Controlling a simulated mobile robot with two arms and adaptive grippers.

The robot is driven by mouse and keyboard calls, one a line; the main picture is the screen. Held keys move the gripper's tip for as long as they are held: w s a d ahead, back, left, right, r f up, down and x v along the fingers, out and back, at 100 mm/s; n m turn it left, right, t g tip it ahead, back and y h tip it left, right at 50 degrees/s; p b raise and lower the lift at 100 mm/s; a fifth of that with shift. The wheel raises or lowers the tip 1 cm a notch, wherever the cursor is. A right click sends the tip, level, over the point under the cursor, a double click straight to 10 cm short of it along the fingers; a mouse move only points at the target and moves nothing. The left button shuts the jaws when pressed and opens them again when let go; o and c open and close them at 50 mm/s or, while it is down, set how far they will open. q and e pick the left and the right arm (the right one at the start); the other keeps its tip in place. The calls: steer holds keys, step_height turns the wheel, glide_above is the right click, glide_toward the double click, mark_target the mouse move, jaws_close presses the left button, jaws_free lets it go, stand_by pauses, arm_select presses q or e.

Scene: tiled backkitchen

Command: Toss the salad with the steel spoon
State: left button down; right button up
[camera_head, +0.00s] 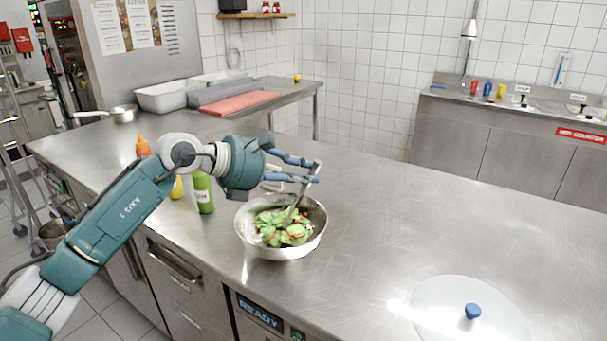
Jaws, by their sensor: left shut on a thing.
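A steel bowl (281,250) stands on the steel counter, with green salad (285,230) and small red bits in it. My left gripper (312,171) is above the bowl's back right rim, shut on the steel spoon (301,198). The spoon slants down into the bowl, and its lower end is among the leaves, partly hidden. My right gripper is not in view.
A green bottle (204,192) stands close to the bowl's left, with yellow and orange-topped bottles (142,146) partly behind my arm. A round white lid (450,310) with a blue knob lies at the front right. The counter's right middle is clear.

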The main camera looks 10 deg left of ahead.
arm_select(q)
step_height(320, 180, up, 14)
steer(key=p, duration=0.8)
steer(key=shift+p, duration=0.4)
